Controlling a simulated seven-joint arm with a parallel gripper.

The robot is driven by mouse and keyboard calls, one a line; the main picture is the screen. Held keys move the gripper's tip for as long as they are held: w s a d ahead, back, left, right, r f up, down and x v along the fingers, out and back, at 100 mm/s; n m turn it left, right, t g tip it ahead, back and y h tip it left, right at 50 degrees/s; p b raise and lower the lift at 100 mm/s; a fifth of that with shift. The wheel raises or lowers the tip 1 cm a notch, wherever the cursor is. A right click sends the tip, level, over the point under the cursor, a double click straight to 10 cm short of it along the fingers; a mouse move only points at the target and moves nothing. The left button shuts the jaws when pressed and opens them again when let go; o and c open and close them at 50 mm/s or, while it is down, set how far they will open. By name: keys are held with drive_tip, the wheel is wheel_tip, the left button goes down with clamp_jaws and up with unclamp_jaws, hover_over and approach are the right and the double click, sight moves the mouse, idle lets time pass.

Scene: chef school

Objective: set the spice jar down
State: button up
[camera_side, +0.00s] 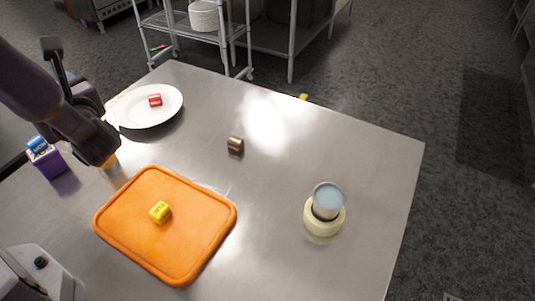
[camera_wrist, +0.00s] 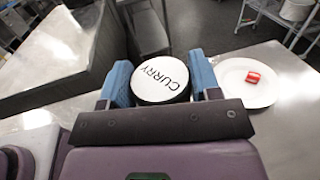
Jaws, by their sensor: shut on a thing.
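The spice jar (camera_wrist: 160,80) has a round white lid marked CURRY and a dark rim. In the wrist view, the blue fingers of my gripper (camera_wrist: 162,88) are shut on it, one on each side. In the side view, my gripper (camera_side: 98,150) is at the left, above the table and behind the orange board. Only a small orange-brown part of the jar (camera_side: 111,162) shows below it. I cannot tell whether the jar's base touches the table.
An orange board (camera_side: 190,256) holds a yellow block (camera_side: 160,212). A white plate (camera_side: 135,119) carries a red block (camera_side: 155,100). A purple box (camera_side: 50,166) with a blue item stands left. A brown block (camera_side: 235,145) and a can (camera_side: 328,200) in a cream ring (camera_side: 324,229) stand right.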

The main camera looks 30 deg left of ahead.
drive_tip(key=s+d+f+n+g+h, duration=0.3)
drive_tip(key=s+d+n+g+h, duration=0.55)
drive_tip(key=d+n+g, duration=0.2)
drive_tip(key=s+d+f+n+g+h, duration=0.3)
drive_tip(key=s+d+n+g+h, duration=0.55)
drive_tip(key=n+g, duration=0.2)
drive_tip(key=d+r+n+t+h, duration=0.1)
drive_tip(key=d+r+n+h, duration=0.3)
drive_tip(key=d+h, duration=0.45)
drive_tip(key=w+d+r+n+t+h, duration=1)
drive_tip(key=d+n+t, duration=0.25)
drive_tip(key=t, duration=0.35)
wheel_tip(320, 180, down, 14)
drive_tip(key=shift+n, duration=0.45)
drive_tip(key=shift+w+d+f, duration=1.35)
drive_tip(key=shift+d+f, duration=0.5)
drive_tip(key=shift+f, duration=0.25)
drive_tip(key=shift+w+d+f, duration=1.3)
drive_tip(key=shift+d+f, duration=0.5)
drive_tip(key=shift+f, duration=0.35)
drive_tip(key=shift+w+d+f, duration=1.35)
drive_tip(key=shift+d+f, duration=0.5)
drive_tip(key=shift+f, duration=0.25)
